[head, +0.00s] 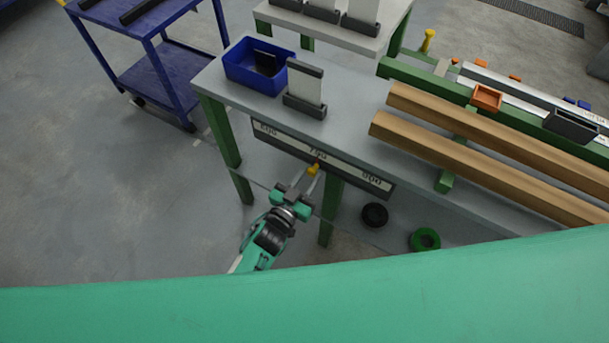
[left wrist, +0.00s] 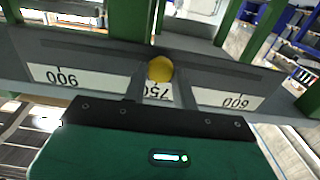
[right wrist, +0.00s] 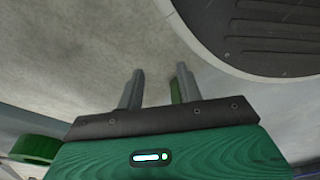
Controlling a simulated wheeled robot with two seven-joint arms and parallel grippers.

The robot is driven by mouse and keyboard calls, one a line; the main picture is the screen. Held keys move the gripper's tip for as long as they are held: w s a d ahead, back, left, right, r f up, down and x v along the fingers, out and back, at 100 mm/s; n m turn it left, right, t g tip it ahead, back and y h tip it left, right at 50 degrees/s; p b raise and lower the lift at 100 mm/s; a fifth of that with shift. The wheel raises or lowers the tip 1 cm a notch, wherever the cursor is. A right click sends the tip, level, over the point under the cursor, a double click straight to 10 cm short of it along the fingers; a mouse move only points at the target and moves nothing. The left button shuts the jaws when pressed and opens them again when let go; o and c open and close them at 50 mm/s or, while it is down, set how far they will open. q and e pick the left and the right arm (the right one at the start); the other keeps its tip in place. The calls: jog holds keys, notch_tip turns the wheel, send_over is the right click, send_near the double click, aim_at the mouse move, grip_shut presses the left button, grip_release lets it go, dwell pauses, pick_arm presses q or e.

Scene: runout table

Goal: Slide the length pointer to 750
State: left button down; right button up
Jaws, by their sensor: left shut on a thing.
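The length scale (head: 330,160) is a dark rail with a white strip on the front edge of the grey table, marked 600, 750 and 900. The length pointer's yellow knob (head: 313,169) is on it just below the 750 label. In the left wrist view the scale (left wrist: 70,76) appears upside down, and the yellow knob (left wrist: 160,69) is at the 750 mark, partly covering it. My left gripper (head: 303,180) is shut on the knob. My right gripper (right wrist: 157,85) shows only in its wrist view, with fingers apart and nothing between them.
Black (head: 375,215) and green (head: 424,239) rings lie below.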

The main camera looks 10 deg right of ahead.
pick_arm(q)
jog(key=c, duration=1.1)
grip_release()
jog(key=v, duration=1.4)
jog(key=shift+b, duration=0.35)
pick_arm(e)
jog(key=shift+w+a+r, duration=0.3)
jog(key=shift+w+r, duration=0.25)
jog(key=shift+r, duration=0.25)
jog(key=shift+s+f, duration=0.1)
jog(key=shift+s, duration=0.05)
